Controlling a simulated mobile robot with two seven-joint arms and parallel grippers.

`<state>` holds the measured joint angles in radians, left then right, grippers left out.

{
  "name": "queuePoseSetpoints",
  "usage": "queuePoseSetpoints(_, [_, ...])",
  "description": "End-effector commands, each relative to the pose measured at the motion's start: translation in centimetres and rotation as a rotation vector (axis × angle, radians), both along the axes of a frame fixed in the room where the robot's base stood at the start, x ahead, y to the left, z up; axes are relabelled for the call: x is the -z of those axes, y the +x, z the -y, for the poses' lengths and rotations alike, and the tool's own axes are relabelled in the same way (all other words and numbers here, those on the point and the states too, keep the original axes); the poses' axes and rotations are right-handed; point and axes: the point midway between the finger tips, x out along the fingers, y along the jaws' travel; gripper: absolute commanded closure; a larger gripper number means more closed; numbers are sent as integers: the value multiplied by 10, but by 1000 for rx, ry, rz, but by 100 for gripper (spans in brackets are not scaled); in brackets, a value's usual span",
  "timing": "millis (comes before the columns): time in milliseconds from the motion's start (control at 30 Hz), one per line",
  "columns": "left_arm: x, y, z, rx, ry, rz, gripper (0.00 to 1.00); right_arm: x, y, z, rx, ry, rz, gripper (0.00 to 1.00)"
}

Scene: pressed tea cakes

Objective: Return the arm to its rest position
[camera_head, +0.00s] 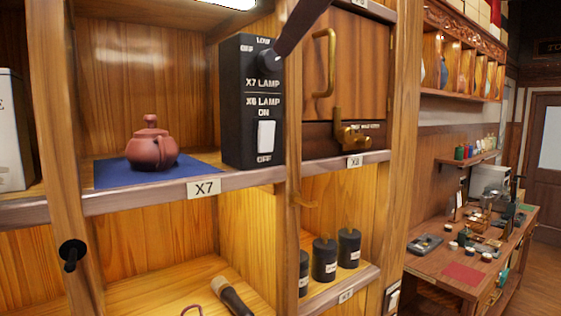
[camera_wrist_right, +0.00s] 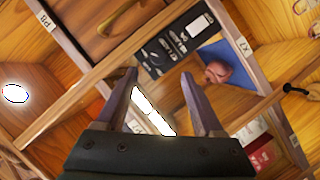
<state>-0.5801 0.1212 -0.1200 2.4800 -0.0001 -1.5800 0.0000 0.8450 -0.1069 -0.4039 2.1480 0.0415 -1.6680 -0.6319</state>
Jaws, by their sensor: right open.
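My right gripper (camera_wrist_right: 160,76) is open in the right wrist view, with two dark fingers apart and nothing seen held between them. In the head view a dark finger of my right gripper (camera_head: 302,24) comes down from the top edge. Its tip appears close to the round knob (camera_head: 268,60) marked X7 LAMP on the black switch box (camera_head: 238,130). I cannot tell whether it touches the knob. The box also shows, turned, in the wrist view (camera_wrist_right: 172,45). My left gripper is not in view.
A brown teapot (camera_head: 151,148) stands on a blue mat (camera_head: 115,174) left of the box. A wooden door with a brass handle (camera_head: 326,62) and latch (camera_head: 352,137) is right of it. A black peg (camera_head: 72,252) juts from the left post. Dark canisters (camera_head: 324,260) stand below.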

Motion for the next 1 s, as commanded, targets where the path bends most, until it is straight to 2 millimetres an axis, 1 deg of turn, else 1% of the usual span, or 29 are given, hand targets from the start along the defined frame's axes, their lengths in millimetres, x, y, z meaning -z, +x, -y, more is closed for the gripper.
queuePoseSetpoints(67, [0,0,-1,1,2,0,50,20,1,6,18,24,-48,31])
queuePoseSetpoints(167, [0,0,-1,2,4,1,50,69,-2,21,68,88,-165,31])
queuePoseSetpoints(200, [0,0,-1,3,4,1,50,95,-6,29,97,121,-227,31])
queuePoseSetpoints(267, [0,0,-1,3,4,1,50,136,-16,42,152,171,-328,31])
queuePoseSetpoints(300, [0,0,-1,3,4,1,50,164,-26,51,193,204,-395,31])
queuePoseSetpoints(367, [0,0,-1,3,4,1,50,203,-44,65,256,248,-492,31])
queuePoseSetpoints(400, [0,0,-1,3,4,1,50,227,-59,74,301,274,-555,31])
queuePoseSetpoints(467, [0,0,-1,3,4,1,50,262,-83,87,372,308,-645,31])
queuePoseSetpoints(500, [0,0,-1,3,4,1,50,284,-102,96,421,325,-704,31])
queuePoseSetpoints(567, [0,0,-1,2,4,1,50,312,-132,108,495,348,-786,31])
queuePoseSetpoints(600, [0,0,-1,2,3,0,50,327,-151,116,543,358,-836,31])
queuePoseSetpoints(667, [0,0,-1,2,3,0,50,346,-179,127,607,369,-898,31])
queuePoseSetpoints(700, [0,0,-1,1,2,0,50,356,-196,133,646,373,-934,31])
queuePoseSetpoints(800, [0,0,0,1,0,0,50,372,-230,145,723,377,-1001,31])
queuePoseSetpoints(900, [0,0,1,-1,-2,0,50,379,-250,151,768,378,-1037,31])
queuePoseSetpoints(1000, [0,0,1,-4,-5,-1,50,382,-257,153,785,379,-1051,31])
